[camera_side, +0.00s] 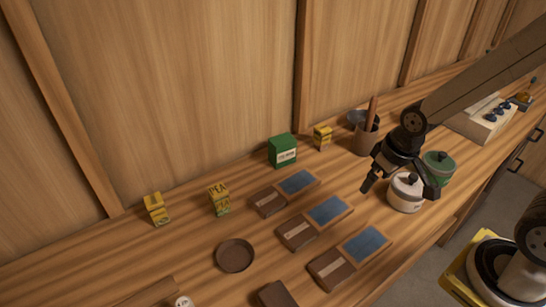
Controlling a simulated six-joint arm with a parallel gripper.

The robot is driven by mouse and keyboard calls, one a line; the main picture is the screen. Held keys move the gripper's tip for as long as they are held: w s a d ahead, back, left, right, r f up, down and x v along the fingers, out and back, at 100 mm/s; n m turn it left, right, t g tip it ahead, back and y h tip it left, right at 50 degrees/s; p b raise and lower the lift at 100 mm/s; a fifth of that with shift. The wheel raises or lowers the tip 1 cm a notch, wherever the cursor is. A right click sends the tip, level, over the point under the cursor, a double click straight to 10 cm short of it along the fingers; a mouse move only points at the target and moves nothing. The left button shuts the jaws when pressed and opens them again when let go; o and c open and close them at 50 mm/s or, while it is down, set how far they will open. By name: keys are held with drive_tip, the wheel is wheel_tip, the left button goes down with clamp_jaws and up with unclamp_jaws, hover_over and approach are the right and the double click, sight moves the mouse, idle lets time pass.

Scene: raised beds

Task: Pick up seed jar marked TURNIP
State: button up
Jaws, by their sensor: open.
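A white lidded jar (404,197) stands on the wooden bench at the right, with a small dark label too blurred to read. A green lidded jar (441,163) stands just behind it to the right, partly hidden by my gripper. I cannot tell which jar is marked TURNIP. My gripper (400,186) is open, pointing down over the white jar. One finger shows to the left of the jar and the other in front of its right side. I cannot tell whether either finger touches it.
Several brown-and-blue trays (328,211) lie left of the jars. A brown pot (366,138) stands behind my gripper. A green box (282,151), small yellow boxes (219,200) and a round brown dish (235,255) are farther left. The bench's front edge is close to the white jar.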

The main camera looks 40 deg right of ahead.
drive_tip(key=w+d+f+t, duration=0.1)
drive_tip(key=w+d+t, duration=0.15)
drive_tip(key=w, duration=0.45)
drive_tip(key=w+d+f+t, duration=0.2)
drive_tip(key=w+d, duration=0.2)
drive_tip(key=w, duration=0.3)
drive_tip(key=t, duration=0.5)
approach(324, 128)
drive_tip(key=x, duration=0.4)
drive_tip(key=shift+w+f, duration=0.15)
drive_tip(key=shift+f, duration=0.15)
drive_tip(key=shift+w, duration=0.1)
drive_tip(key=shift+x, duration=1.2)
drive_tip(key=shift+w, duration=0.1)
drive_tip(key=shift+x, duration=2.5)
